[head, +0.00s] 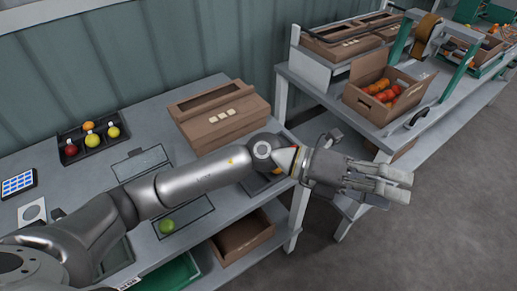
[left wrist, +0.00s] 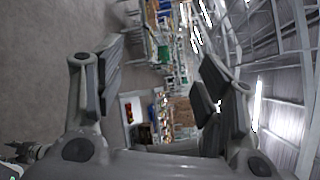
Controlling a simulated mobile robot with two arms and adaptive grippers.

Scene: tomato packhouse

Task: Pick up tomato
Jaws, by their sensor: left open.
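A green tomato (head: 167,226) lies on the near part of the grey table, in a dark-outlined area below my left arm. A black tray (head: 66,136) at the table's left holds a red tomato (head: 70,150), an orange one (head: 88,126) and two yellow-green ones (head: 113,131). My left gripper (head: 392,186) is open and empty, out past the table's right edge over the floor, far from these tomatoes. In the left wrist view its fingers (left wrist: 160,85) stand wide apart with nothing between them.
A closed cardboard box (head: 219,115) stands at the table's back right. An open carton (head: 385,93) of red and orange produce stands on the right-hand bench (head: 330,88). A tablet (head: 18,184) lies at far left. A green crate (head: 172,275) and a brown box (head: 242,236) sit below the table.

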